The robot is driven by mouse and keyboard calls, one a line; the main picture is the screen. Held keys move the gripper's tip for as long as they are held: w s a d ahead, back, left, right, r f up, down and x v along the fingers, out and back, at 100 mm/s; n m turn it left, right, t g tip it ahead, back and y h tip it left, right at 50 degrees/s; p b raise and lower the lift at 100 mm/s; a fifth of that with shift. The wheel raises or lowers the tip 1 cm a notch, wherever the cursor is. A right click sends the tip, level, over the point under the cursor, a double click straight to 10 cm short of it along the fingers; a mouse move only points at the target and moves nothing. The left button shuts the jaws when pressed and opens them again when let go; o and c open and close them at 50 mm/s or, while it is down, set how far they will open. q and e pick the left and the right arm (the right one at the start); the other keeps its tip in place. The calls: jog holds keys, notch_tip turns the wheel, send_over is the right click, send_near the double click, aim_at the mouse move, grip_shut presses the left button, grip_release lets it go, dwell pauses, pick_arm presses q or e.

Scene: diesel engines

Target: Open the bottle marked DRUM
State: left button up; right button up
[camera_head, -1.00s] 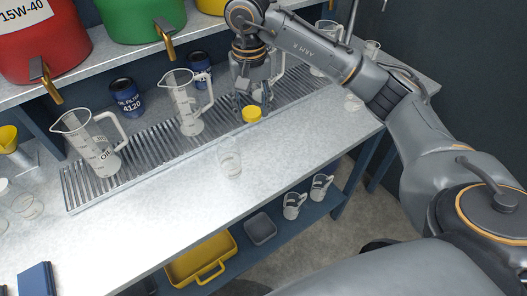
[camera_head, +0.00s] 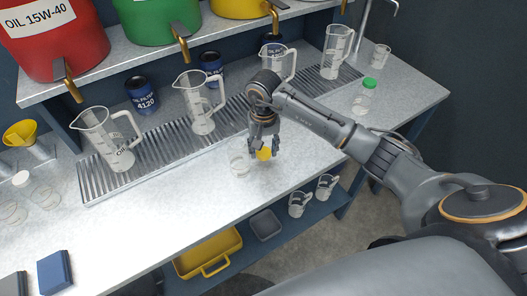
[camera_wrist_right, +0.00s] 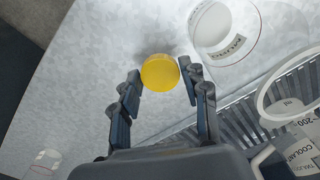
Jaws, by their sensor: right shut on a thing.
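A yellow cap (camera_head: 264,154) is between the fingertips of my right gripper (camera_head: 263,146), low over the bench or touching it; I cannot tell which. In the right wrist view the round cap (camera_wrist_right: 160,73) sits between the two fingertips, and the gripper is shut on it. A clear bottle (camera_head: 239,163) stands on the bench just left of the gripper, with no cap showing on it. It also shows in the right wrist view (camera_wrist_right: 228,32), with label lettering I cannot read surely. My left gripper is not in view.
Clear measuring jugs (camera_head: 201,108) and blue oil filters (camera_head: 143,97) stand behind, along the slatted grate (camera_head: 160,155). A green-capped bottle (camera_head: 364,97) stands at right. Coloured oil drums (camera_head: 160,20) line the shelf above. The front middle of the bench is clear.

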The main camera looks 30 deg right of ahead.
notch_tip(320, 180, down, 2)
jog(key=shift+f, duration=0.15)
jog(key=shift+f, duration=0.1)
jog(key=shift+f, duration=0.15)
jog(key=o, duration=1)
jog(key=shift+c, duration=0.2)
